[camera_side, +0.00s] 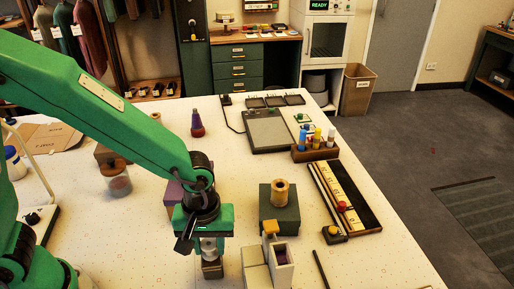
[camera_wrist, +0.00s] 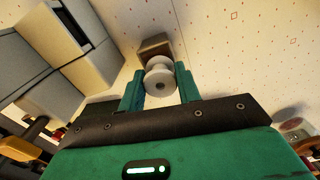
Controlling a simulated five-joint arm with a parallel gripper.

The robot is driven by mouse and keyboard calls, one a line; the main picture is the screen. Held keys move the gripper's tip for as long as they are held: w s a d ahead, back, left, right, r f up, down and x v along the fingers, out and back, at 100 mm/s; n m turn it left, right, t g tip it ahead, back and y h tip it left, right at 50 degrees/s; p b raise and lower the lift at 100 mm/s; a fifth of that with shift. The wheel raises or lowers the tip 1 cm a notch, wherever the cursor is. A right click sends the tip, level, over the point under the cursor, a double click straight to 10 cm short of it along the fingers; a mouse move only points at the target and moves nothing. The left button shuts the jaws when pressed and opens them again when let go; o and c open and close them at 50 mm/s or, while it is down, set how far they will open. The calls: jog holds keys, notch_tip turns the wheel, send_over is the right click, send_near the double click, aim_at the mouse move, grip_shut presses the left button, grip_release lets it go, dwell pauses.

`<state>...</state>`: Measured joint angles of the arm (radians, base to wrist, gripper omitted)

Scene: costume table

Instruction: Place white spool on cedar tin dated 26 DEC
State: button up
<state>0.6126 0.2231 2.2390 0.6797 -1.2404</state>
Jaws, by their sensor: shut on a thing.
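My gripper (camera_side: 209,240) is shut on the white spool (camera_side: 209,250), low over the table. In the wrist view the white spool (camera_wrist: 160,80) sits between the two green fingertips of my gripper (camera_wrist: 160,88). A small brown box (camera_side: 212,269), perhaps a cedar tin, stands directly below the spool. It also shows in the wrist view (camera_wrist: 154,46), just beyond the spool. I cannot tell whether the spool touches it. No date is readable on it. A dark green box (camera_side: 279,212) stands to the right with a tan spool (camera_side: 280,191) on top.
A pale divided holder (camera_side: 257,277) stands close right of my gripper. A purple box (camera_side: 174,206) is partly hidden behind my gripper. A lidded jar (camera_side: 118,180) stands left. A long strip tray (camera_side: 352,215) and a rack of tubes (camera_side: 316,153) lie further right.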

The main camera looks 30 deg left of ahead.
aim_at(208, 244)
jog(key=shift+f, duration=0.1)
jog(key=o, duration=0.9)
jog(key=shift+o, duration=0.2)
notch_tip(208, 244, up, 12)
dwell(0.4)
dwell(0.5)
jog(key=s+a+r+m+t, duration=0.2)
jog(key=a+r+m, duration=0.1)
jog(key=a, duration=0.6)
jog(key=s+a+r+m+t, duration=0.3)
jog(key=a+m, duration=0.1)
jog(key=a, duration=0.6)
jog(key=shift+s+a+r+t, duration=0.15)
jog(key=shift+s+a+t, duration=0.05)
jog(key=shift+a+t, duration=0.1)
